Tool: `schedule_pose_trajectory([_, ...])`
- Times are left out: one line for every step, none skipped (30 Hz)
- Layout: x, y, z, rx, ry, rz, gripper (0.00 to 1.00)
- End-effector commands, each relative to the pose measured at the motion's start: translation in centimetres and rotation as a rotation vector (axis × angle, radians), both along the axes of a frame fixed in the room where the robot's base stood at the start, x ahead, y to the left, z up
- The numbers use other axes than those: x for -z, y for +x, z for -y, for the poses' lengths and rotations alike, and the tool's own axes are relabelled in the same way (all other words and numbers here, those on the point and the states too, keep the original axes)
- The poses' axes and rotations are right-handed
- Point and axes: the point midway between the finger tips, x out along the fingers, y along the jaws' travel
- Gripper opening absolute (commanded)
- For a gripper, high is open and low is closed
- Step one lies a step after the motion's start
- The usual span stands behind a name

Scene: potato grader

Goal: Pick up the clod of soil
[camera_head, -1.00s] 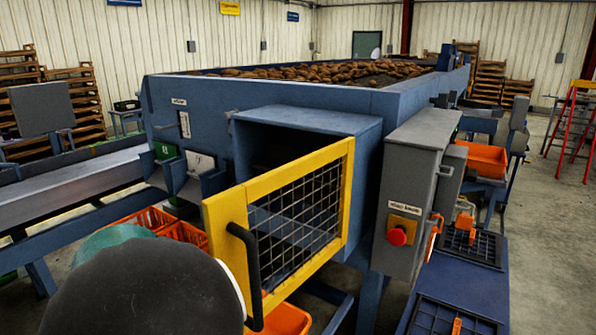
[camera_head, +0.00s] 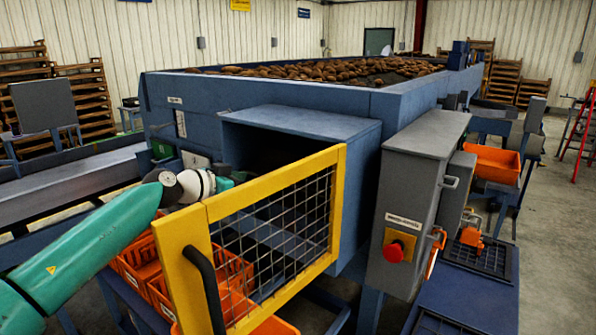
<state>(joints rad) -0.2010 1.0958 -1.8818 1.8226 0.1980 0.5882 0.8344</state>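I cannot make out a clod of soil in this view. Many brown lumps (camera_head: 300,71) lie on the bed of the large blue grader (camera_head: 270,97); I cannot tell potatoes from soil among them. My teal arm reaches in from the lower left, and its white and black wrist is by the left side of the yellow mesh gate. My gripper's fingers do not show; the end of the arm is hidden behind the gate's top rail. The yellow mesh gate (camera_head: 245,186) stands open in front of a dark blue box opening (camera_head: 262,150) on the grader.
Orange crates (camera_head: 137,265) stand below, behind the gate. A grey control box (camera_head: 415,165) with a red stop button (camera_head: 394,252) is on the right. A conveyor (camera_head: 75,180) runs at the left. Wooden pallets are stacked behind, and open floor lies at the right.

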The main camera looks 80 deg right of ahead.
Motion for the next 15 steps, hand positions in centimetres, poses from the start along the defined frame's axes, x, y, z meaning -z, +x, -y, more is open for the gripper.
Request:
schedule_pose_trajectory([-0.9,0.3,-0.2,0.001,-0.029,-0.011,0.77])
schedule_pose_trajectory([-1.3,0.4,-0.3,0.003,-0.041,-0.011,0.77])
schedule_pose_trajectory([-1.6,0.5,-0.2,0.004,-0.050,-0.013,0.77])
schedule_pose_trajectory([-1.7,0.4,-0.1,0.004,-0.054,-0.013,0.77])
schedule_pose_trajectory([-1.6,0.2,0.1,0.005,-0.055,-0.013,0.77])
schedule_pose_trajectory([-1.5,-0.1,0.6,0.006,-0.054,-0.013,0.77])
schedule_pose_trajectory([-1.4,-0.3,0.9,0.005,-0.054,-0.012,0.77])
schedule_pose_trajectory([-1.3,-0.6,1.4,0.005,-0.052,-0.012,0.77])
schedule_pose_trajectory([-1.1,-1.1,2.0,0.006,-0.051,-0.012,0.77])
schedule_pose_trajectory([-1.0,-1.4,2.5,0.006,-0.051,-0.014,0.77])
schedule_pose_trajectory([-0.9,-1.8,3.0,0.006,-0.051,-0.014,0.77])
schedule_pose_trajectory([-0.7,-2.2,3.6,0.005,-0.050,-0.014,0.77])
schedule_pose_trajectory([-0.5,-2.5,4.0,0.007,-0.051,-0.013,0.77])
schedule_pose_trajectory([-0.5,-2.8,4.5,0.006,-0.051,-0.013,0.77])
schedule_pose_trajectory([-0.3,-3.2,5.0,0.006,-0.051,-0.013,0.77])
